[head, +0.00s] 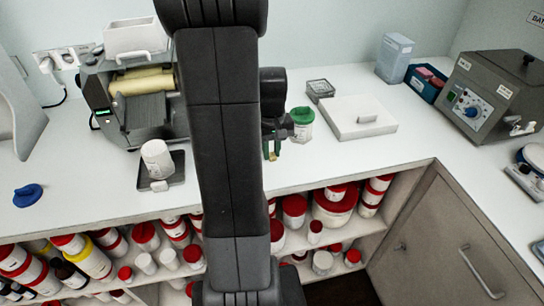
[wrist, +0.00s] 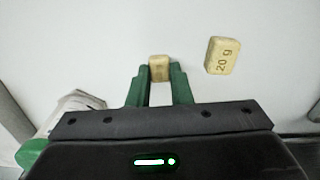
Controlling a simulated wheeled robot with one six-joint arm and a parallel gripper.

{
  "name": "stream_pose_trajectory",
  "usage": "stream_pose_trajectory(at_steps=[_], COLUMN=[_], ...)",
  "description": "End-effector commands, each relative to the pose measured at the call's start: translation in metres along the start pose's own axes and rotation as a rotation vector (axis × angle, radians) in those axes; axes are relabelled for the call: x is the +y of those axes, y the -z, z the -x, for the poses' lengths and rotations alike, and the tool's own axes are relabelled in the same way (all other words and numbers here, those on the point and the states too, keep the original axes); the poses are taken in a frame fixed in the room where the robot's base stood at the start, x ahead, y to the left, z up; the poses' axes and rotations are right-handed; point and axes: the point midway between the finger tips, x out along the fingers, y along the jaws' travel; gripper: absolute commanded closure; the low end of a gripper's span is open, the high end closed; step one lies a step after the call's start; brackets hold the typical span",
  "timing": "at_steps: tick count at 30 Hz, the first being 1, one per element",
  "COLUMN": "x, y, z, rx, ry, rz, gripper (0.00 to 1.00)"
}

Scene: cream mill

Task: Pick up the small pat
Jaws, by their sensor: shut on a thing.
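The small pat (wrist: 160,68) is a tan block in the wrist view. It sits between the two green fingertips of my gripper (wrist: 160,74), which is shut on it. Its face markings are too small to read. A larger tan pat (wrist: 222,55) marked "20 g" lies on the white surface to the right, apart from the fingers. In the head view, my gripper (head: 272,152) is low over the white counter, partly hidden by my arm. I cannot tell whether the held pat touches the counter.
A green-lidded jar (head: 303,124) stands close to the right of my gripper. Further right is a flat white box (head: 352,117) with a small dish (head: 320,88) behind it. A roller mill (head: 140,100) and a white pot (head: 157,159) on a dark plate stand left.

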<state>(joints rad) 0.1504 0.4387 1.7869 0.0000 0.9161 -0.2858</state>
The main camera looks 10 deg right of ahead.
Motion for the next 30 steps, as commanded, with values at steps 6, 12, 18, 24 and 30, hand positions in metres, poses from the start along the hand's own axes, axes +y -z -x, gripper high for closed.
stream_pose_trajectory(at_steps=[6, 12, 18, 24, 30], x=[0.0, 0.0, 0.0, 0.0, 0.0], y=[0.0, 0.001, 0.001, 0.001, 0.0], z=[0.001, 0.02, 0.061, 0.092, 0.101], rx=[0.0, 0.005, 0.005, 0.003, 0.0], ry=[0.0, -0.002, -0.002, -0.001, 0.0], rz=[0.0, 0.0, 0.0, 0.0, 0.0], gripper=[1.0, 1.0, 1.0, 1.0, 1.0])
